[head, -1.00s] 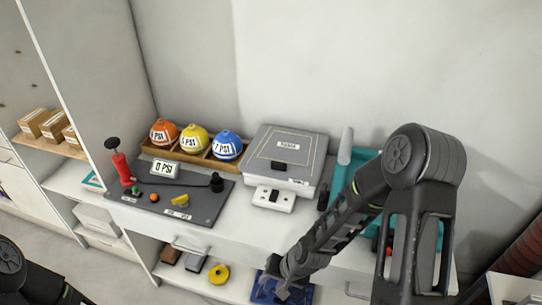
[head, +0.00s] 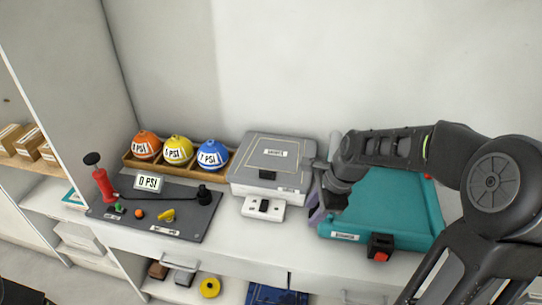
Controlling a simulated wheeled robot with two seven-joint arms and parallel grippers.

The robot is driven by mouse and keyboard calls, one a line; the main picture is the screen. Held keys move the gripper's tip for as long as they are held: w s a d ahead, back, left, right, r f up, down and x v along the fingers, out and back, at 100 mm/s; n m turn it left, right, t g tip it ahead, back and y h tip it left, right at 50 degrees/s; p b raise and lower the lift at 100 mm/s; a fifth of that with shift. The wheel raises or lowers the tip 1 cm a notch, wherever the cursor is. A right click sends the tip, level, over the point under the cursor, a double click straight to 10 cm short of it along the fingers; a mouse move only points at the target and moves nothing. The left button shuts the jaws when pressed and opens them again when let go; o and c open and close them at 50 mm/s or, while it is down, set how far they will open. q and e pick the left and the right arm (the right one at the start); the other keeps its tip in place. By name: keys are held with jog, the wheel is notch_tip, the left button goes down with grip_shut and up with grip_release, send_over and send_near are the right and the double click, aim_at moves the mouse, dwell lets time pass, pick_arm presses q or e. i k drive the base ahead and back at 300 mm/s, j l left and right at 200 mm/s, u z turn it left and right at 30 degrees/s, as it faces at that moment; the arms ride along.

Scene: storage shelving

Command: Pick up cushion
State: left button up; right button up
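No object can be clearly read as the cushion. A blue, flat, soft-looking item (head: 275,295) lies on the lower shelf, cut by the bottom edge. A teal, padded-looking labelled item (head: 385,205) lies on the counter at the right. My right gripper (head: 317,200) is over the counter, between the grey case and the teal item's left end, and appears close to both. My arm covers part of the teal item. The fingertips are small and dark, so their opening and any hold are unclear. My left gripper is out of view.
A grey case (head: 275,163) sits left of my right gripper, with a white switch box (head: 263,208) in front. A dark board (head: 155,215) carries a red pump (head: 103,184). A wooden rack (head: 195,168) holds three coloured balls. A yellow ring (head: 210,287) lies on the lower shelf.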

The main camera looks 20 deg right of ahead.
aim_at(262, 160)
jog(key=i, duration=0.85)
